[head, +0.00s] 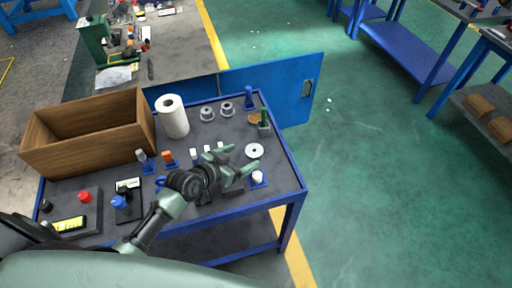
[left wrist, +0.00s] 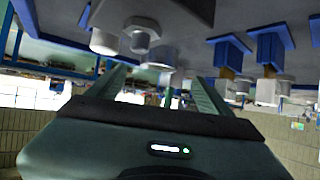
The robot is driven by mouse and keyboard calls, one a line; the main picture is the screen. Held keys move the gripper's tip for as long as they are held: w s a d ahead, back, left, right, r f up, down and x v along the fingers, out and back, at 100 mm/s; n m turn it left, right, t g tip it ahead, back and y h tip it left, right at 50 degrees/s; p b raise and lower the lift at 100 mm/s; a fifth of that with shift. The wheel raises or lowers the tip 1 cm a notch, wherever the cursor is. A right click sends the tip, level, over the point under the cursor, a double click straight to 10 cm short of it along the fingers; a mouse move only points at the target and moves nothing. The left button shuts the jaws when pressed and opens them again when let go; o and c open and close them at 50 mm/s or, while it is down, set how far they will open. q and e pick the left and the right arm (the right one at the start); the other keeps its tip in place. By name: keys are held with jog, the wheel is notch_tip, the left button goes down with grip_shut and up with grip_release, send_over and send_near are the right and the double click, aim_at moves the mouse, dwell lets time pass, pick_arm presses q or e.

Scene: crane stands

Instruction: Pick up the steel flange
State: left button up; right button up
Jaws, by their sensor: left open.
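Two grey steel flanges, a left one (head: 207,113) and a right one (head: 227,108), stand side by side at the back of the blue-framed table. A pale flat ring (head: 254,150) with a dark centre hole lies nearer, at the right side. My left gripper (head: 246,165) is open and empty, low over the front right of the table, fingers pointing right, just in front of the ring. In the left wrist view, which looks upside down, the open fingers show with a pale round part (left wrist: 160,57) beyond them; I cannot tell which part it is. My right gripper is not visible.
A wooden box (head: 88,137) and a paper roll (head: 172,116) stand at the left and back. Several small bottles and blue-based parts crowd around the gripper. A white-topped part (head: 258,178) stands close to the fingers. Green floor right of the table is clear.

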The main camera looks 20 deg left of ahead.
aim_at(253, 152)
pick_arm(q)
jog(key=shift+w+d+f, duration=0.2)
jog(key=shift+w, duration=0.2)
jog(key=shift+w+d+f, duration=0.2)
jog(key=shift+w, duration=0.1)
jog(key=x, duration=0.3)
jog(key=shift+w+f, duration=0.25)
jog(key=shift+w, duration=0.1)
jog(key=shift+w+d+f, duration=0.15)
jog(key=shift+w+d, duration=0.05)
jog(key=shift+w, duration=0.05)
jog(key=shift+s, duration=0.1)
jog(key=c, duration=1.7)
jog(key=shift+r, duration=0.2)
grip_shut()
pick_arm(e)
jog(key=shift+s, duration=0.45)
